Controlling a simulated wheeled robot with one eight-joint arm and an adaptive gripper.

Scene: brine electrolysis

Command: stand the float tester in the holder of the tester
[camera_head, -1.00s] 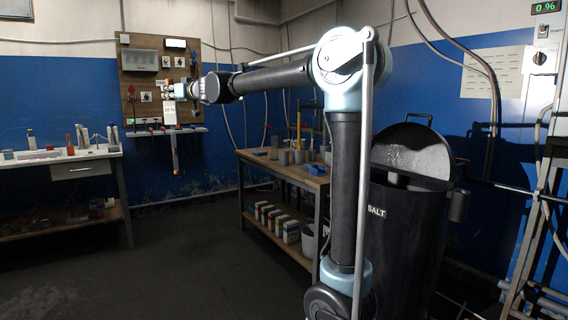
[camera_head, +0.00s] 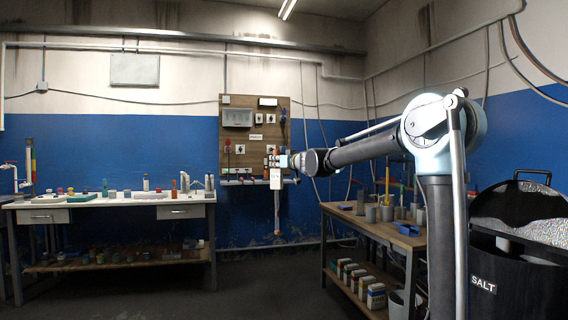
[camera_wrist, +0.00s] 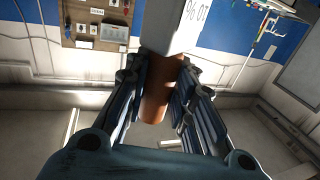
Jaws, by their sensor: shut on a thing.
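The float tester (camera_head: 284,181) hangs from my gripper (camera_head: 283,161) in front of the wall panel. It has a white block with a "10 %" label, and a slim part ending in orange hangs below it. In the wrist view, my gripper (camera_wrist: 160,82) is shut on the tester's orange-brown round part (camera_wrist: 156,98). The white block (camera_wrist: 172,28) shows just beyond the fingers, its label upside down. The tester looks about upright in the head view. I cannot pick out the holder of the tester with certainty.
A bench (camera_head: 110,202) with bottles and small items stands at the left. A wooden table (camera_head: 366,222) with grey cups stands right of the tester, near my arm. A black salt bin (camera_head: 510,285) is at the far right. The floor between the benches is clear.

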